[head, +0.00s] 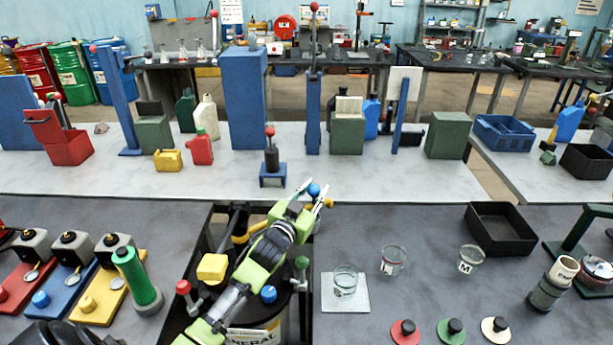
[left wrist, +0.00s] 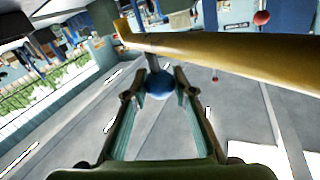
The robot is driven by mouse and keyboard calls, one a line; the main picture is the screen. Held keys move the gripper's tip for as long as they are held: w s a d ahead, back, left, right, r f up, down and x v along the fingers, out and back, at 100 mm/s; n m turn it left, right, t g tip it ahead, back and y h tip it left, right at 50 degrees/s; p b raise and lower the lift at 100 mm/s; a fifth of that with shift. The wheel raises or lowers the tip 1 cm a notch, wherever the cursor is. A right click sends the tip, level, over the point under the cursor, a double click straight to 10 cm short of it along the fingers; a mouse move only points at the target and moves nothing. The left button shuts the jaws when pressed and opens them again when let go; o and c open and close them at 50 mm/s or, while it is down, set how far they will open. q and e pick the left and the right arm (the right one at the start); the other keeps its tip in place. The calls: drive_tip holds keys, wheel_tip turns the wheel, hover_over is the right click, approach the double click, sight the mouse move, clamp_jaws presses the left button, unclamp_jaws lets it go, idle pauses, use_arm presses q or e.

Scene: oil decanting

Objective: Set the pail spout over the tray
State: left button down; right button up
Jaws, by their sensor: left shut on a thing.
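The pail (head: 293,328), a dark drum with a pale label, stands in the gap between the front tables, largely hidden behind my left arm. A yellow pipe, seemingly the spout (left wrist: 230,47), crosses the upper left wrist view; in the head view a yellow piece (head: 240,238) shows beside my arm. My left gripper (head: 314,196) is above the pail's far side, shut on a blue ball knob (left wrist: 160,85) between its fingertips. The black tray (head: 489,245) is empty on the right table, well right of the gripper. My right gripper is not in view.
A glass beaker (head: 345,282) stands on a pale square plate (head: 359,306) right of the pail. Two more glasses (head: 392,261) (head: 468,259) stand toward the tray. Colored knobs (head: 405,331) line the front edge. Blue posts (head: 313,115) and containers stand on the table behind.

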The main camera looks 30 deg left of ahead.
use_arm(q)
drive_tip(key=shift+s+d+m+h, duration=0.4)
drive_tip(key=shift+d+h, duration=0.2)
drive_tip(key=shift+h, duration=0.1)
drive_tip(key=c, duration=1.7)
unclamp_jaws()
drive_tip(key=s, duration=0.8)
drive_tip(key=s+d, duration=0.1)
drive_tip(key=s, duration=0.3)
